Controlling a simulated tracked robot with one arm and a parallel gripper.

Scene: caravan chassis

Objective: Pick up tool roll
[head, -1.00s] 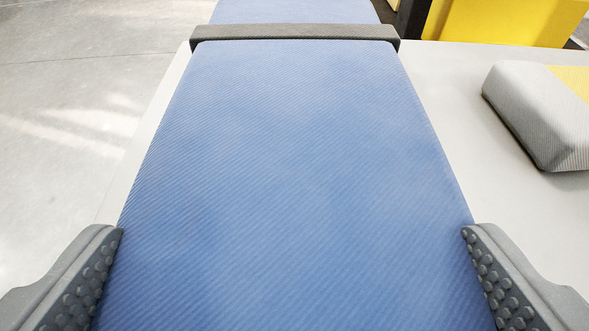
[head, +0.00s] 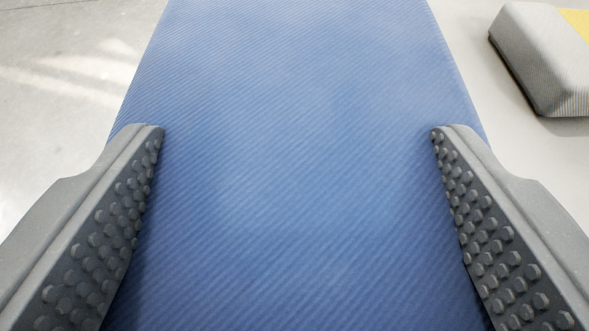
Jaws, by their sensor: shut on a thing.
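The blue ribbed tool roll (head: 300,130) fills the middle of the head view and runs off the top and bottom edges. My gripper (head: 298,130) is shut on it, with one grey studded finger at its left side and one at its right. The fingers press into the cloth, and the roll's edges bulge past the fingertips. The dark strap across the roll is out of view, and so are the roll's far end and underside.
A grey block-shaped item with a yellow part (head: 540,60) sits on the pale surface (head: 465,30) at the upper right, apart from the roll. Grey floor (head: 60,90) shows at the left. The pale surface between the roll and the block is clear.

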